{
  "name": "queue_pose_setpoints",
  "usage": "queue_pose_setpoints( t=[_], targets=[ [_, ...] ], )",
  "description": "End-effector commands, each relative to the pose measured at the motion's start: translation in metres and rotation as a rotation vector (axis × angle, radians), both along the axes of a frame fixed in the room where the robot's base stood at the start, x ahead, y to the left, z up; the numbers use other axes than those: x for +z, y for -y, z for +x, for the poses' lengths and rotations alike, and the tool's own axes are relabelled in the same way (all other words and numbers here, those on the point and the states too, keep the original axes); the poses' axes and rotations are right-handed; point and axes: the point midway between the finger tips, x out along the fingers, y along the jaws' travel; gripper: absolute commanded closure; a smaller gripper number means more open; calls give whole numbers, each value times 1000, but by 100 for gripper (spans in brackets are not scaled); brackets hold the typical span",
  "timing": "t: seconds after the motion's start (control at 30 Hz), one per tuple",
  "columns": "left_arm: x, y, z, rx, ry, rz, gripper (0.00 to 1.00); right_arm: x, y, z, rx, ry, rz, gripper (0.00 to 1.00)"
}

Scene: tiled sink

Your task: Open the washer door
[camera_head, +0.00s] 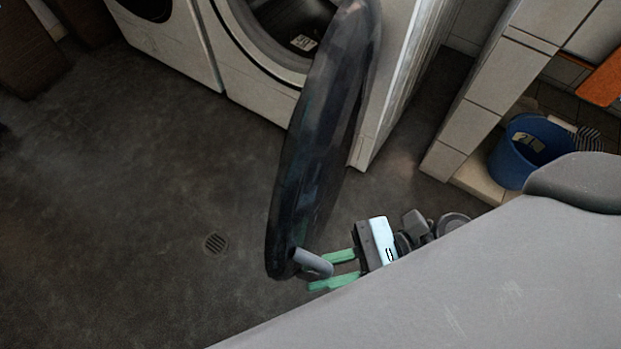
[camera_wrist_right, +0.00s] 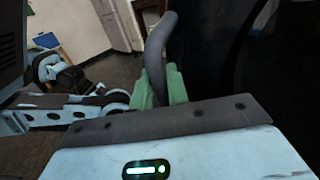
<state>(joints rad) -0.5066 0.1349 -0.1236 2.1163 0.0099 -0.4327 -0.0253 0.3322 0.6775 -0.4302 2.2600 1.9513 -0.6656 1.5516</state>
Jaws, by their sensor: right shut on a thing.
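The washer door (camera_head: 318,140) is a large dark round door. It stands swung out wide from the white washer (camera_head: 262,82), whose drum opening (camera_head: 295,22) shows. A grey curved handle (camera_head: 312,262) sticks out at the door's near lower end. My right gripper (camera_head: 333,272), with green fingers, is shut on this handle. In the right wrist view the handle (camera_wrist_right: 156,50) rises from between the green fingers (camera_wrist_right: 158,88), and the dark door (camera_wrist_right: 235,55) fills the right side. My left gripper is not in view.
Another white machine (camera_head: 165,35) stands to the left. A tiled ledge (camera_head: 490,90) and a blue bucket (camera_head: 525,150) are at the right. My grey arm covers the lower right.

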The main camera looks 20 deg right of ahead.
Motion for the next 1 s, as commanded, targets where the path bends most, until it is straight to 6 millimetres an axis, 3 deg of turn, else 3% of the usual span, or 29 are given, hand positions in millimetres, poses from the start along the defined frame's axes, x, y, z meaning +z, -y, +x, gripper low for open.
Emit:
queue_pose_setpoints(
  t=[0.57,0.6,0.63,1.0],
  targets=[
    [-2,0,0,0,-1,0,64,-2,7,-1,4,5,-9,100],
    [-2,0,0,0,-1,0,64,-2,6,-1,4,5,-9,83],
    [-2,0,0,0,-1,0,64,-2,6,-1,5,5,-9,79],
    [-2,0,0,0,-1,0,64,-1,10,-4,11,2,-5,77]
  ],
)
